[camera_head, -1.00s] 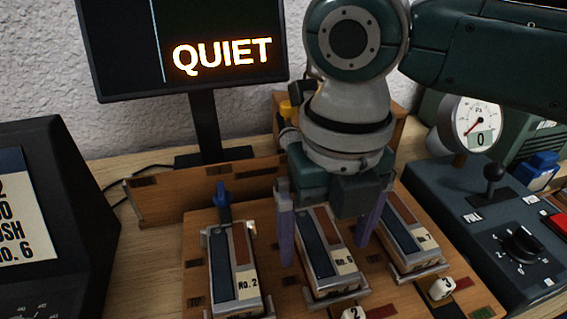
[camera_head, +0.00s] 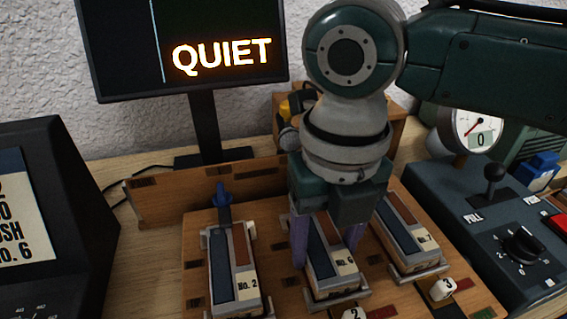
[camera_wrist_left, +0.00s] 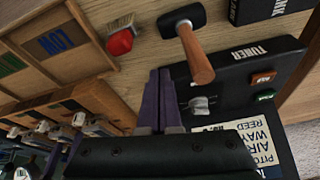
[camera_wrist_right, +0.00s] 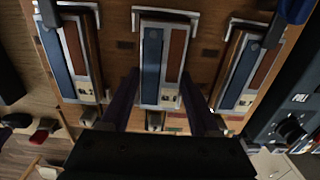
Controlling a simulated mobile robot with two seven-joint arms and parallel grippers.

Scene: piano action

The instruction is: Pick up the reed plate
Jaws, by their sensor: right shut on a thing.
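Three reed plates in metal frames, each with a blue and a brown strip, sit side by side on a wooden rack. The No. 6 plate (camera_head: 338,280) is in the middle, with the No. 2 plate (camera_head: 232,272) left of it and the No. 7 plate (camera_head: 408,235) right of it. My right gripper (camera_head: 327,256) points down with its purple fingers shut on the sides of the No. 6 plate, which also shows in the right wrist view (camera_wrist_right: 161,62). The plate appears still in its seat. My left gripper (camera_wrist_left: 159,74) is shut and empty, away from the rack.
A wooden rail (camera_head: 160,202) and a monitor reading QUIET (camera_head: 190,50) stand behind the rack. A control box with a lever and knob (camera_head: 522,245) is close on the right. The left wrist view shows a mallet (camera_wrist_left: 195,50), a red brush (camera_wrist_left: 120,40) and a tuner box (camera_wrist_left: 245,62).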

